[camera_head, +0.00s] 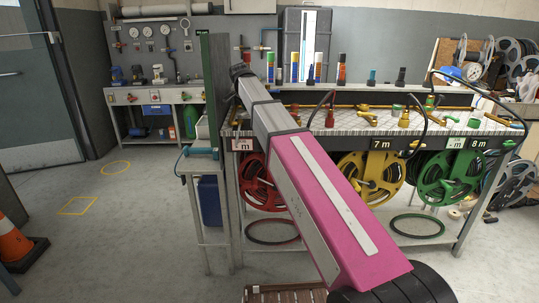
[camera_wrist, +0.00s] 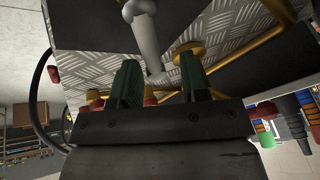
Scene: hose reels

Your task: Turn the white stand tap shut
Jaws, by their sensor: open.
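In the wrist view a white, rounded fitting, which looks like the white stand tap (camera_wrist: 147,38), reaches down from the top edge toward the gap between my fingers. My gripper (camera_wrist: 158,68) is open, with one dark green finger on each side of the fitting's lower end. I cannot tell whether either finger touches it. The top of the fitting is cut off by the frame. In the head view my arm reaches to the left end of the bench, and its tip (camera_head: 238,72) is beside a dark green upright panel. The white tap cannot be made out there.
The bench has a chequer-plate top (camera_head: 350,122) with yellow pipes, hoses and several fittings. Red (camera_head: 255,185), yellow (camera_head: 385,180) and green (camera_head: 440,180) reels hang below. A yellow pipe (camera_wrist: 235,45) runs close to my fingers. Open floor lies left, with an orange cone (camera_head: 14,243).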

